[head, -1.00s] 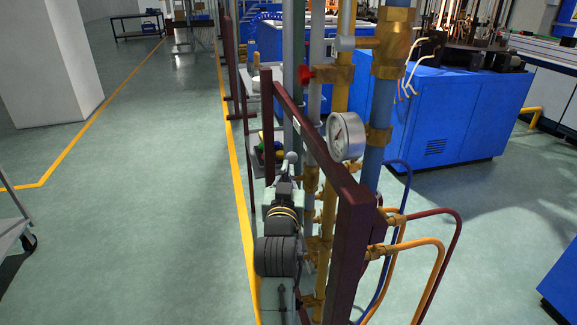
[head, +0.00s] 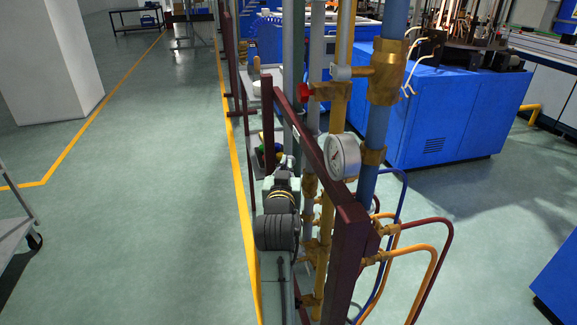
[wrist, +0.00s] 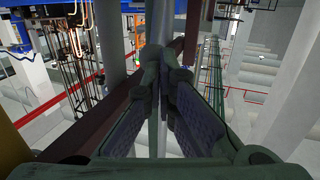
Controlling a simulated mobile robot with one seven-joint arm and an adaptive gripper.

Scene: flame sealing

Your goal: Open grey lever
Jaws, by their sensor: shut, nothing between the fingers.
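A small grey handle (head: 342,73), which looks like the grey lever, sits on the brass fitting of the yellow pipe in the head view. Its exact position is hard to tell. My gripper (head: 286,162) is low in the head view, left of the maroon frame, below and left of the handle. In the wrist view my gripper (wrist: 164,62) has its two dark fingers together at the tips, with nothing between them. A grey pipe runs behind the fingers. I cannot make out the lever in the wrist view.
A red knob (head: 306,92) sits left of the grey handle. A round gauge (head: 342,156) and the maroon frame (head: 350,240) stand close to my arm. Yellow, red and blue hoses hang at the right. Open floor (head: 150,200) lies to the left.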

